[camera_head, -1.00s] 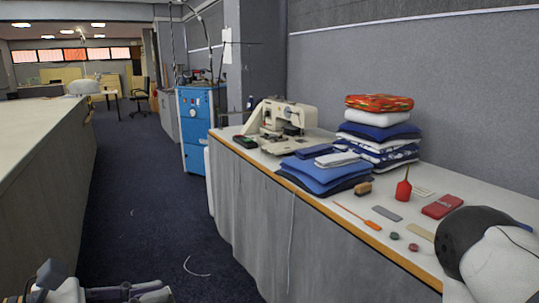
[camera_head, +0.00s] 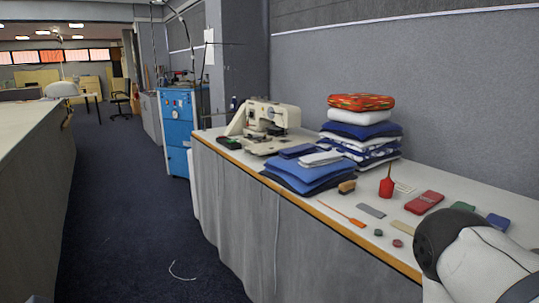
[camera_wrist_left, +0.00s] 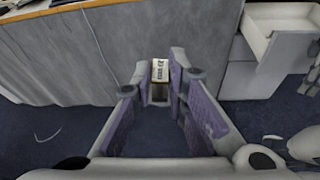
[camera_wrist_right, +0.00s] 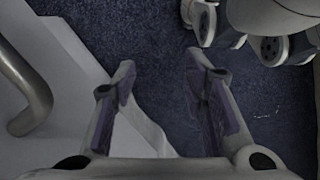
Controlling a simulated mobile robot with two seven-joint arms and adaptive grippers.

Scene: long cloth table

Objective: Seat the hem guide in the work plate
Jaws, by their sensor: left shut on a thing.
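In the left wrist view my left gripper (camera_wrist_left: 160,82) is shut on a small block with a pale, dark-lettered face (camera_wrist_left: 160,70), held between the fingertips. It may be the hem guide; its full shape is hidden by the fingers. My right gripper (camera_wrist_right: 160,68) is open and empty in the right wrist view, above the dark floor. Neither gripper shows in the head view. A cream sewing machine (camera_head: 281,115) stands towards the far end of the cloth table. I cannot make out the work plate for certain.
The long table (camera_head: 335,197) carries folded blue cloth (camera_head: 298,180), a tall cloth stack (camera_head: 362,131), a red oil bottle (camera_head: 386,187), an orange-handled tool (camera_head: 356,222) and a red box (camera_head: 424,202). A drawer (camera_wrist_left: 283,27) stands open in the left wrist view. The aisle floor is mostly clear.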

